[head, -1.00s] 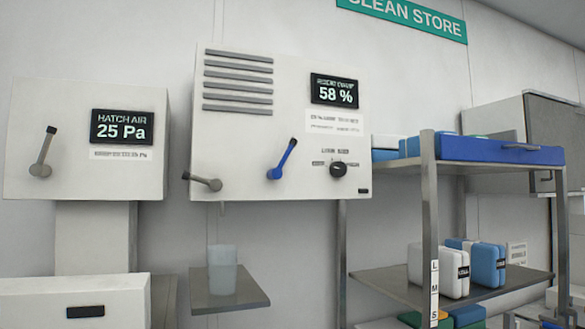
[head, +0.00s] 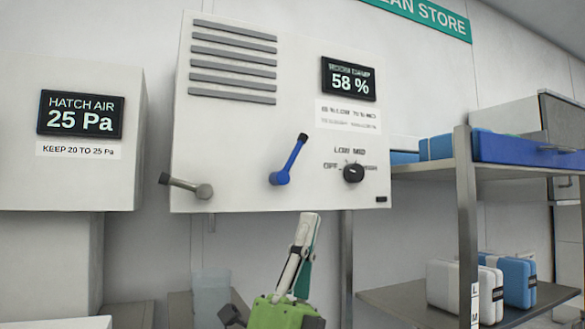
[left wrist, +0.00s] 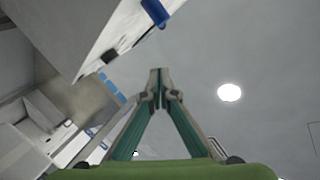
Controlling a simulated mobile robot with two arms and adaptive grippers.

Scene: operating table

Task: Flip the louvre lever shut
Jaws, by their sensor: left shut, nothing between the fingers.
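A white wall unit (head: 225,140) has louvre slats (head: 232,62) at its upper left and two levers on its front. The blue lever (head: 287,163) has a black tip and stands up, leaning right. The grey lever (head: 187,186) points left and slightly up from its pivot. No label shows which one is the louvre lever. My left gripper (head: 309,216) is shut and empty, pointing up, below and right of the blue lever in the picture. In the left wrist view its closed tips (left wrist: 159,71) are apart from a blue piece (left wrist: 155,12). My right gripper is out of view.
A black dial (head: 353,172) and a display reading 58 % (head: 348,79) are on the unit. A hatch air display (head: 80,114) is at left. A cup (head: 211,293) stands below. A metal shelf (head: 466,220) with boxes is at right.

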